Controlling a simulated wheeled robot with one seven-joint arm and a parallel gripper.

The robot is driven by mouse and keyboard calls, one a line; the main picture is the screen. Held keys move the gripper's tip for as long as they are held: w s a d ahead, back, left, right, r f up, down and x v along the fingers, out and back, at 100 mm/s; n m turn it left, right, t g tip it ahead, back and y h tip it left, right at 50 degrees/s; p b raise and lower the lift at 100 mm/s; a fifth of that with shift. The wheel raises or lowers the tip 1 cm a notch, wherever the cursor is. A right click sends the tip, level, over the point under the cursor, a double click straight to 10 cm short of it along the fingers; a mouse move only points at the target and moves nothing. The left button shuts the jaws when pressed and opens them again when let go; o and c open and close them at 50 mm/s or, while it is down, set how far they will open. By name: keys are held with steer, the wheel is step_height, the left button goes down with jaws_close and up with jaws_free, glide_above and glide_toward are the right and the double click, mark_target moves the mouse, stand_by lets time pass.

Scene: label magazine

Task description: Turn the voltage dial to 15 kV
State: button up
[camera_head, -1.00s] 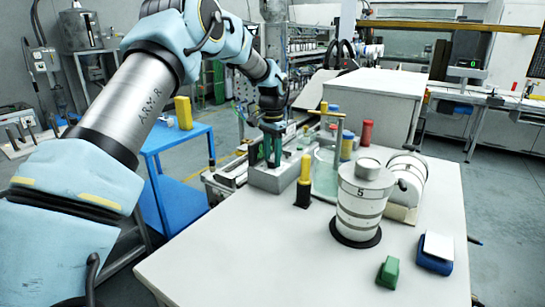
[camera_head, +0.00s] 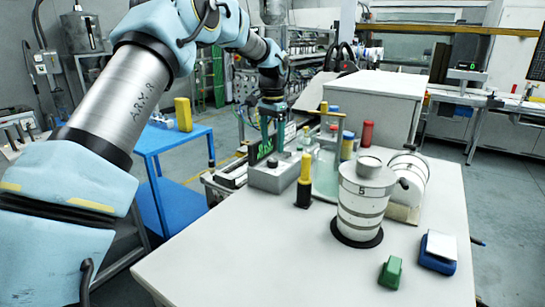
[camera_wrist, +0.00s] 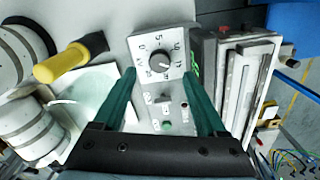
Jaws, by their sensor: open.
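The voltage dial (camera_wrist: 158,63) is a dark round knob on a pale plate with numbers around it, in the wrist view. A pale mark shows on the knob, but its exact reading is too small to tell. The dial belongs to a grey control box (camera_head: 262,181) on the table. A switch (camera_wrist: 163,98) and a green button (camera_wrist: 167,126) sit below the dial in the wrist view. My gripper (camera_wrist: 159,76) is open, with green fingers on either side of the dial in the picture. In the head view my gripper (camera_head: 275,133) is above the box, apparently clear of it.
A yellow-handled tool (camera_head: 304,182) stands right of the box. A glass vessel (camera_head: 326,172) and a white ringed insulator stack (camera_head: 362,205) are farther right.

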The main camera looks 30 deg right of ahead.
mark_target(272, 160)
step_height(272, 160, up, 6)
steer(key=shift+f+b, duration=0.15)
steer(key=shift+b, duration=0.25)
steer(key=a+f+n, duration=0.2)
steer(key=a+n, duration=0.1)
steer(key=a, duration=0.9)
steer(key=a+f+n, duration=0.2)
steer(key=a+n, duration=0.2)
steer(key=a, duration=0.8)
steer(key=s+a+f+n, duration=0.3)
steer(key=s+a, duration=0.5)
steer(key=a, duration=0.2)
steer(key=s+a+f+n+t, duration=0.1)
steer(key=s+a+f+n, duration=0.2)
steer(key=s+a, duration=0.5)
steer(key=shift+s+a+n+t, duration=0.25)
steer(key=shift+a+n, duration=0.35)
steer(key=shift+a, duration=0.6)
steer(key=shift+w+f, duration=0.1)
steer(key=shift+w, duration=0.05)
steer(key=shift+c, duration=0.3)
